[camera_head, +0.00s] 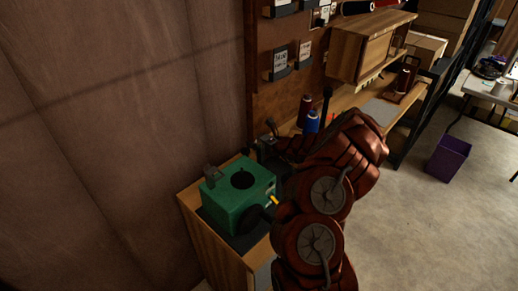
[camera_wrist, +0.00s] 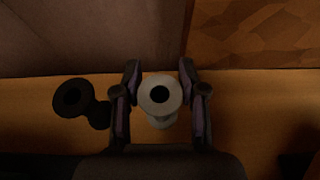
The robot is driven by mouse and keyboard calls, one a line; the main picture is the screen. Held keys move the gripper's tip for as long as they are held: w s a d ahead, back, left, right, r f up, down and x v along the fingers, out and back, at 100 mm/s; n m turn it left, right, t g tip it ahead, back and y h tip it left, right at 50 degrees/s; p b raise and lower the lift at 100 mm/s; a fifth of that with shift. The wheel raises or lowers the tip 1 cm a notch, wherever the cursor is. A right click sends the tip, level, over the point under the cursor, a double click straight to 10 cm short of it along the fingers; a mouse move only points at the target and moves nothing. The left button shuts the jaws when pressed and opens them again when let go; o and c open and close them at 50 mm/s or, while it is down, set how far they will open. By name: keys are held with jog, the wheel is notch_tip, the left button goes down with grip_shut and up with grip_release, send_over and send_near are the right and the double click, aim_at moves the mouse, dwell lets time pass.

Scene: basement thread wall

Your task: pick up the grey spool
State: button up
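The grey spool (camera_wrist: 160,108) stands on a wooden surface in the middle of the wrist view, its round top with a dark centre hole facing the camera. My gripper (camera_wrist: 160,78) is open, with one dark finger on each side of the spool. The gaps at the spool's rim are very narrow, and I cannot tell whether the fingers touch it. In the head view my gripper (camera_head: 266,145) is small and dark behind the green machine, and I cannot make out the grey spool there.
A black spool (camera_wrist: 71,97) lies close to my left finger. A wall rises just behind.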

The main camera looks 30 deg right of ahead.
jog(key=c, duration=0.4)
jog(key=shift+o, duration=0.2)
jog(key=shift+r, duration=0.1)
